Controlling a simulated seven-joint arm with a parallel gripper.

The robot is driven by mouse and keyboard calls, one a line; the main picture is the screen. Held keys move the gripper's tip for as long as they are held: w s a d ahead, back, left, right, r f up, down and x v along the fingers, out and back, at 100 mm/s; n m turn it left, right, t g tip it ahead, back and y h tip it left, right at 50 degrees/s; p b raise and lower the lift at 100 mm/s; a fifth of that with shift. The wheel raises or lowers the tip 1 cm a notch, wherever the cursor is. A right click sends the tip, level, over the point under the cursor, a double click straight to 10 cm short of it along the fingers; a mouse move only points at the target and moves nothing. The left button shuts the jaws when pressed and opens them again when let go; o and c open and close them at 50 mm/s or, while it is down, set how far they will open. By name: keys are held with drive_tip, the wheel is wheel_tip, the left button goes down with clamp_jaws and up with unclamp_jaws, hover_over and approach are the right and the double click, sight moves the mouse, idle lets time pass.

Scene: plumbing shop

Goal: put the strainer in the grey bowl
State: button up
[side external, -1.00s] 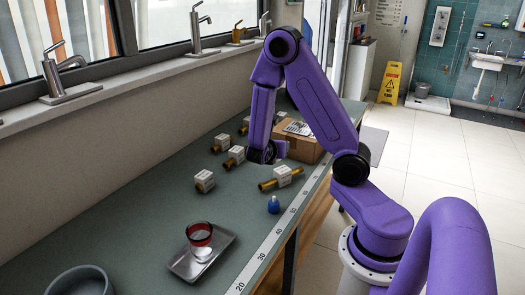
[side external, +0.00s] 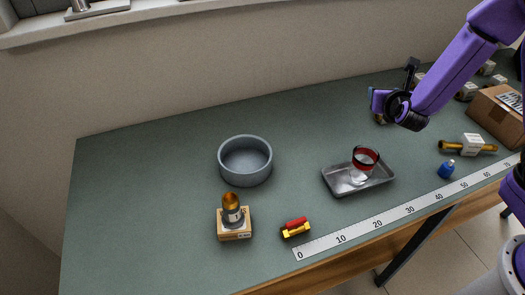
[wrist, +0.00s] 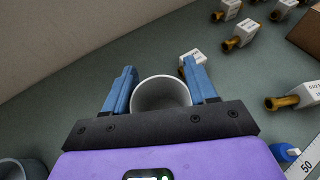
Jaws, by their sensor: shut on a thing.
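My gripper (wrist: 160,88) is shut on a pale grey, round, hollow thing (wrist: 161,106), which I take to be the strainer; its open mouth faces the wrist camera between the two blue fingers. In the side external view my arm's end (side external: 385,101) hangs above the back of the bench, behind the metal tray, and the held thing is not clear there. The grey bowl (side external: 245,176) stands upright on the bench, left of my gripper and apart from it. Part of it also shows at the lower left of the wrist view (wrist: 14,170).
A metal tray (side external: 340,184) holds a red-banded cup (side external: 366,156). A brass-topped fitting on a block (side external: 234,230) and a red-yellow piece (side external: 296,228) lie in front of the bowl. Tagged brass fittings (side external: 472,143), a blue bottle (side external: 446,169) and a cardboard box (side external: 495,117) are at right.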

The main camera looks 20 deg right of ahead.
drive_tip(key=s+a+r+n+y, duration=0.1)
drive_tip(key=s+a+n+y, duration=0.2)
drive_tip(key=a, duration=0.7)
drive_tip(key=s+a+r+n+y, duration=0.15)
drive_tip(key=a+n+y, duration=0.3)
drive_tip(key=a, duration=0.65)
drive_tip(key=s+a+r+n+y, duration=0.2)
drive_tip(key=a+n+y, duration=0.15)
drive_tip(key=a, duration=0.65)
drive_tip(key=shift+m+t+y, duration=0.4)
drive_tip(key=shift+w+a+f, duration=1.45)
drive_tip(key=shift+w+f, duration=0.3)
drive_tip(key=shift+f, duration=0.4)
drive_tip(key=shift+w+a+f, duration=1.4)
drive_tip(key=shift+w+f, duration=0.4)
drive_tip(key=shift+f, duration=0.35)
drive_tip(key=shift+w+a+f, duration=1.45)
drive_tip(key=shift+w+f, duration=0.3)
drive_tip(key=shift+f, duration=0.4)
drive_tip(key=shift+f, duration=0.55)
drive_tip(key=o, duration=1)
